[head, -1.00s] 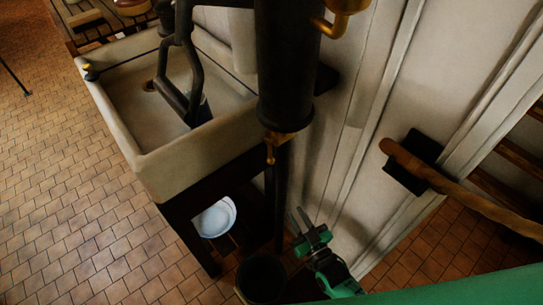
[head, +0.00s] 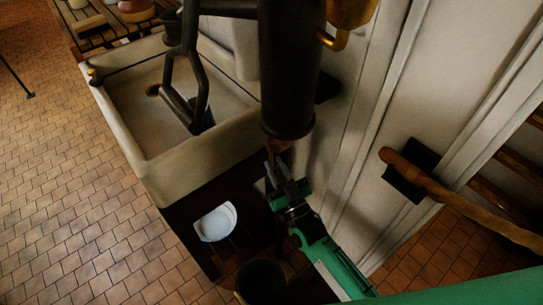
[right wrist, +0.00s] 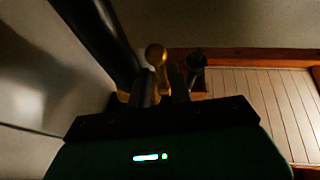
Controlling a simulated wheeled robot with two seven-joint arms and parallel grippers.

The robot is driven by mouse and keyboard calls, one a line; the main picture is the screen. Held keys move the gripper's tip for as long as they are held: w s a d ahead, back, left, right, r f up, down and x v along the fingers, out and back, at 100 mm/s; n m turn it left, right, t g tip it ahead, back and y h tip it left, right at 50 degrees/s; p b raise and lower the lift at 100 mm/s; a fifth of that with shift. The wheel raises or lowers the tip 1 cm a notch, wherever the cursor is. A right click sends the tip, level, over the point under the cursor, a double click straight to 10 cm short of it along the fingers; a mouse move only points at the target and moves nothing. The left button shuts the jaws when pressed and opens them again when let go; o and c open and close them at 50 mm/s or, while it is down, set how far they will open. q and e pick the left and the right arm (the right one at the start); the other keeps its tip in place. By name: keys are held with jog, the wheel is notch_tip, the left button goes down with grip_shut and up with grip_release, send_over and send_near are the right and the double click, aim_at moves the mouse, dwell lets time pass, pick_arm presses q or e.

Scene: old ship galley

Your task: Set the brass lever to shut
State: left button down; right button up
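The brass lever (head: 284,146) is at the bottom end of a thick black cylinder (head: 290,85) in the head view, now mostly hidden by my right gripper. In the right wrist view the brass lever (right wrist: 157,57) shows a rounded knob and a short stem. My right gripper (head: 270,166) is just below the cylinder's bottom end. In the right wrist view its two dark fingers (right wrist: 165,88) stand apart, with the lever's stem in line with the gap. Whether either finger touches it I cannot tell. My left gripper is not in view.
A pale sink (head: 190,168) with a black pump handle stands left of the cylinder. Below are a white bowl (head: 216,222) and a dark bucket (head: 262,280). A pale panelled wall is close on the right, with a wooden rail (head: 450,195) on a black bracket.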

jog(key=shift+x, duration=1.05)
jog(key=shift+w+a+r, duration=0.1)
jog(key=shift+w, duration=0.15)
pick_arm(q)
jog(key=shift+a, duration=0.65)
pick_arm(e)
jog(key=shift+c, duration=0.4)
grip_shut()
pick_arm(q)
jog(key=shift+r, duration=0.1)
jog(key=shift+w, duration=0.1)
